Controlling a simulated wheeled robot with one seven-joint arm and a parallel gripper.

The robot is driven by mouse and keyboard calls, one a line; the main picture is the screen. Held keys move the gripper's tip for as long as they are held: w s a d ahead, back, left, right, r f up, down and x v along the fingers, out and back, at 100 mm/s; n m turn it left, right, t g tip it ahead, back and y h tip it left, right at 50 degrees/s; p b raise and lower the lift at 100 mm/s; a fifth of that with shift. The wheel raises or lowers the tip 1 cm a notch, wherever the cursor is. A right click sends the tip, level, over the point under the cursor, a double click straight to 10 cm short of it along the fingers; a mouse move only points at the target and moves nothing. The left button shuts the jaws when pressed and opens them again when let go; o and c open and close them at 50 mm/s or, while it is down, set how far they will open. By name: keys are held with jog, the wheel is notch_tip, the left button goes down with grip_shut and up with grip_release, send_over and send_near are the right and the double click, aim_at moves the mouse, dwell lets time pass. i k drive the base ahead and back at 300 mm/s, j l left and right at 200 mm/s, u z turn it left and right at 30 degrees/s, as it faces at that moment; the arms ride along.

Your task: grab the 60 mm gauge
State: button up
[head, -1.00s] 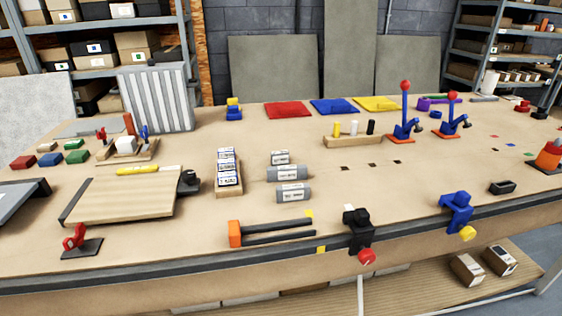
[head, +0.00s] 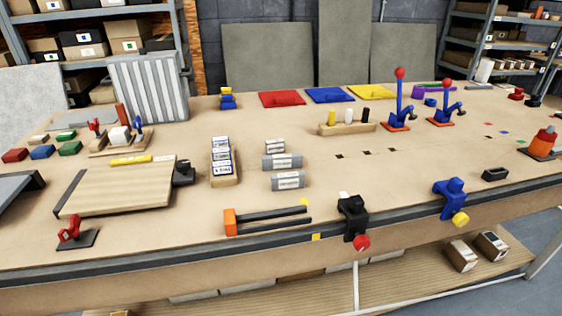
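Three grey cylinders with white labels lie in a column on the middle of the workbench (head: 400,190): a short one (head: 275,146) at the back, a longer one (head: 282,162) in the middle and another (head: 288,181) at the front. The label print is too small to read, so I cannot tell which is the 60 mm gauge. Left of them, a wooden rack (head: 224,180) holds several white-labelled blocks. My gripper is not in view.
An orange-ended fork-like fixture (head: 229,222) lies in front of the cylinders. A black clamp (head: 352,215) and a blue clamp (head: 452,194) grip the front edge. A wooden board (head: 120,190) lies left. Bare bench top lies right of the cylinders.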

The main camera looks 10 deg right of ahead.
aim_at(275, 146)
jog(key=i+j+z, duration=0.2)
jog(key=i+j, duration=0.15)
jog(key=j, duration=0.25)
jog(key=i+j+z, duration=0.25)
jog(key=j, duration=0.4)
jog(key=i+j+z, duration=0.1)
jog(key=j, duration=0.25)
jog(key=i+j+z, duration=0.15)
jog(key=i+j+u, duration=0.1)
